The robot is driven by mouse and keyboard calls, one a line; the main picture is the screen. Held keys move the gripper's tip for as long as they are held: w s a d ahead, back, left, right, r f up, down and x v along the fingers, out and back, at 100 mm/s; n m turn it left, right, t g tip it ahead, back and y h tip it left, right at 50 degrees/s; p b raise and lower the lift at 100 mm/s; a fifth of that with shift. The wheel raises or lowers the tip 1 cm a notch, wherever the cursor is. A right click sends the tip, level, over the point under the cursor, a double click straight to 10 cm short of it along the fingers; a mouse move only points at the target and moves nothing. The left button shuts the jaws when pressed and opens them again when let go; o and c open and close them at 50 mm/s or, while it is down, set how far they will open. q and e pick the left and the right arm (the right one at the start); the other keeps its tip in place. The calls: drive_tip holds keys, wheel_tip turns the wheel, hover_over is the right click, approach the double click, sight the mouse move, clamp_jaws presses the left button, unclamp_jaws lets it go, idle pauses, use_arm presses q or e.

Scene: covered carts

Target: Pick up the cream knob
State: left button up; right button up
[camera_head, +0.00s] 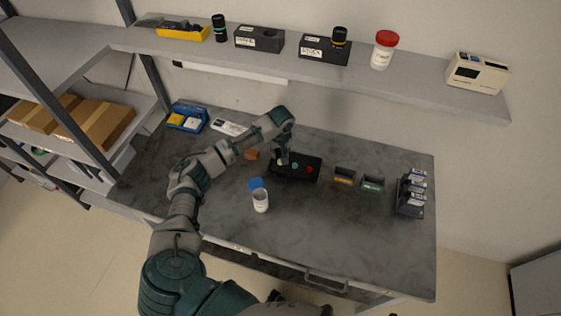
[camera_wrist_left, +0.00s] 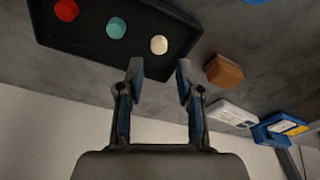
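The cream knob (camera_wrist_left: 159,44) lies on a black tray (camera_wrist_left: 90,34) near its end in the left wrist view, beside a teal knob (camera_wrist_left: 116,28) and a red knob (camera_wrist_left: 66,10). In the head view the black tray (camera_head: 312,177) is on the grey bench, and my left gripper (camera_head: 282,159) hangs over its left end, largely covering the cream knob. In the left wrist view my left gripper (camera_wrist_left: 160,76) is open, its two fingers apart with nothing between them. The cream knob shows just beyond the gap between the fingertips. My right gripper is not in view.
A brown block (camera_head: 252,154) sits left of the tray. A white cup (camera_head: 261,203) and blue lid (camera_head: 256,184) stand in front. A shelf (camera_head: 400,88) runs above; the bench's front right is clear.

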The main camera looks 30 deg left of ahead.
use_arm(q)
drive_tip(key=shift+w+a+f, duration=0.1)
drive_tip(key=shift+w+f, duration=0.05)
drive_tip(key=shift+f, duration=0.9)
drive_tip(key=shift+w+a+f, duration=0.1)
drive_tip(key=shift+w+f, duration=0.1)
drive_tip(key=shift+f, duration=0.85)
drive_tip(key=shift+w+a+f, duration=0.1)
drive_tip(key=shift+w+f, duration=0.05)
drive_tip(key=shift+f, duration=0.9)
drive_tip(key=c, duration=0.5)
